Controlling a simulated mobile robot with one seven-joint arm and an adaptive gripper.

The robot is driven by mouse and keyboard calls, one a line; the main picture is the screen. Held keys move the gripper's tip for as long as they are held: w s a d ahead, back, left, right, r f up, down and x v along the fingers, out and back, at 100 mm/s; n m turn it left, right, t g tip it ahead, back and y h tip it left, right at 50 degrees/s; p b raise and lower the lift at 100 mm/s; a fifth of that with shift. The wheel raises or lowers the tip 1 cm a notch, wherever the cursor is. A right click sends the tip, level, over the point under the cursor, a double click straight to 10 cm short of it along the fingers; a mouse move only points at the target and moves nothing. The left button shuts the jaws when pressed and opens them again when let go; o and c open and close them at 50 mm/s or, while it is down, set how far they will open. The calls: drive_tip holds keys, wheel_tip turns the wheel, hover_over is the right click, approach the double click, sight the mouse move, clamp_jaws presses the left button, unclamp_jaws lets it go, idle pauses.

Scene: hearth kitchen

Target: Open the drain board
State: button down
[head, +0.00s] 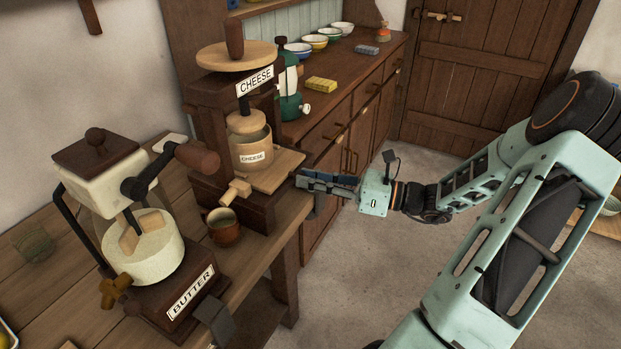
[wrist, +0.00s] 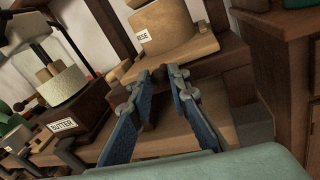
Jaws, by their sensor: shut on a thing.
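The drain board (head: 277,174) is a flat light-wood board at the base of the cheese press (head: 232,100), under the mould labelled CHEESE (head: 250,150). It also shows in the wrist view (wrist: 190,48). My gripper (head: 299,180) reaches in from the right, at the board's front edge. In the wrist view its fingertips (wrist: 163,74) close around a small dark knob at that edge. The fingers hide most of the knob. From these frames I cannot tell how far the board is pulled out.
A butter churn (head: 150,250) and a brown mug (head: 223,232) stand left of the press on the wooden table (head: 60,285). A wooden tap (head: 235,191) sticks out beside the board. A dark cabinet (head: 335,120) with bowls stands behind.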

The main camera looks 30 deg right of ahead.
drive_tip(key=s+a+p+v, duration=0.2)
drive_tip(key=p+v, duration=0.3)
drive_tip(key=v, duration=0.9)
drive_tip(key=shift+s+d, duration=0.1)
drive_tip(key=c, duration=1.8)
unclamp_jaws()
drive_tip(key=v, duration=1.2)
